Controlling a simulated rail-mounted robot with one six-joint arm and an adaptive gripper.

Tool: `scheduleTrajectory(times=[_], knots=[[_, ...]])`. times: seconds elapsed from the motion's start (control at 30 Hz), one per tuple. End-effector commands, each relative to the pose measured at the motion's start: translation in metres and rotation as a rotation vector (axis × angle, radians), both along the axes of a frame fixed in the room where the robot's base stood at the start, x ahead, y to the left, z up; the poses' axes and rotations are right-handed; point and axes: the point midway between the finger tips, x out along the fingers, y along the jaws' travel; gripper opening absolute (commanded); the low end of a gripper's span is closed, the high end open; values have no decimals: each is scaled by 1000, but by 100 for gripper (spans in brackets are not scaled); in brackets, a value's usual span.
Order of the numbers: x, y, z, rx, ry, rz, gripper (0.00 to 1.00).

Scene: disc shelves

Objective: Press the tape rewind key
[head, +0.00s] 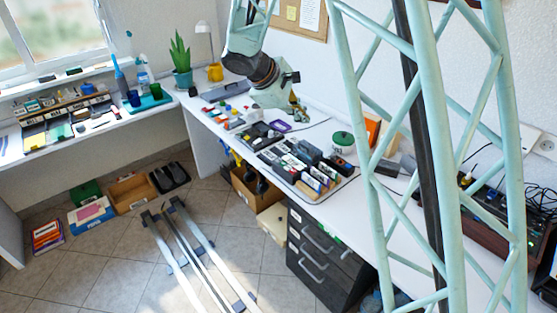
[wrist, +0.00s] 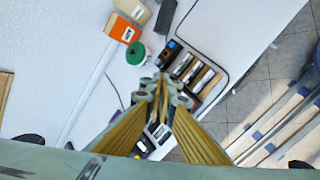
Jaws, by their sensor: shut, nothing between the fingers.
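My gripper (head: 299,117) is in the air over the long white desk, below my bent arm. In the wrist view its fingertips (wrist: 162,88) are together with nothing between them. A dark device (head: 260,136) lies on the desk beneath and to the left of the gripper in the head view. A dark thing with light parts (wrist: 157,132) shows partly behind the fingers in the wrist view. I cannot make out the tape rewind key in either view, nor tell for certain which device bears it.
A tray of dark and light upright cases (head: 310,165) stands in front of the gripper. A green-lidded jar (head: 343,142) and an orange box (head: 372,130) stand behind it. A wooden-sided device with cables (head: 485,212) is at the right. Small coloured items (head: 230,115) lie to the left.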

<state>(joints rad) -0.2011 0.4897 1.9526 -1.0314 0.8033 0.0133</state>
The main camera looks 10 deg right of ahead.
Motion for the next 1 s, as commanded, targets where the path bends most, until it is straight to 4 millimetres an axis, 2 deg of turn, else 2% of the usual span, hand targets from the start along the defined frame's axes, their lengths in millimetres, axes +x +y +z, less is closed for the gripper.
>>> scheduleTrajectory(times=[0.2, 0.6, 0.8, 1.0], knots=[[36, 12, -34, -50, 29, 78, 0], [93, 38, -102, -135, 79, 226, 0], [113, 49, -131, -166, 98, 285, 0], [123, 55, -146, -182, 105, 316, 0]])
